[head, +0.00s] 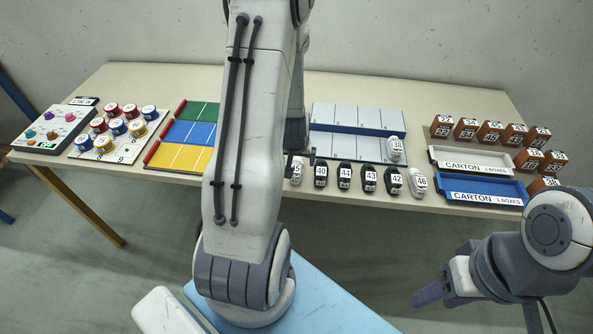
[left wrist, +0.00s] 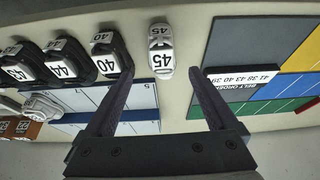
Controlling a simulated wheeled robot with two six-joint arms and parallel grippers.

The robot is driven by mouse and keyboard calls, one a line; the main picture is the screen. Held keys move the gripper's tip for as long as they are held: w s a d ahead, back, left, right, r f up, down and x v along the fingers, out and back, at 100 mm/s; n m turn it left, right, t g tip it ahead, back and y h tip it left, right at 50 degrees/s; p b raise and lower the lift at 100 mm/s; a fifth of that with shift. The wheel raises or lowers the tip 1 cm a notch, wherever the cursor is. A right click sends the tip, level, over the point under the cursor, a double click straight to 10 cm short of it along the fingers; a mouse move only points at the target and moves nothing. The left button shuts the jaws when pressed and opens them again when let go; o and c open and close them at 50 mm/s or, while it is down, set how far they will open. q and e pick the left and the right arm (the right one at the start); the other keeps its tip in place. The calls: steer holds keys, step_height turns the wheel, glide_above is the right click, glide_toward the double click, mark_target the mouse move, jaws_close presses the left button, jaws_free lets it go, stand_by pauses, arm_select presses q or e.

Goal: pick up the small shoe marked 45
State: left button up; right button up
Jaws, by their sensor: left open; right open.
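The small white shoe marked 45 (head: 296,171) stands at the left end of the shoe row near the table's front edge. In the left wrist view this shoe (left wrist: 161,42) lies just ahead of and between the fingers. My left gripper (left wrist: 157,76) is open around its line, with nothing held. In the head view my left gripper (head: 298,158) is mostly hidden behind my arm, close to that shoe. I cannot tell how high it is above the shoe. My right gripper (head: 436,290) is open and empty at lower right, in front of the table.
The dark shoe marked 40 (head: 320,175) stands just right of it, with several more beyond. A blue and white shoe rack (head: 353,146) is behind the row. A coloured belt-order board (left wrist: 262,50) lies on the other side. Carton trays (head: 478,191) and brown boxes (head: 490,131) are at right.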

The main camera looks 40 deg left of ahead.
mark_target(296, 163)
arm_select(q)
steer(key=shift+a+p+x, duration=0.15)
steer(key=shift+p+x, duration=0.15)
steer(key=shift+x, duration=1.15)
steer(key=shift+a+p+x, duration=0.15)
steer(key=shift+p+x, duration=0.1)
steer(key=shift+x, duration=1.25)
steer(key=shift+r, duration=0.15)
jaws_close()
steer(key=shift+r, duration=0.15)
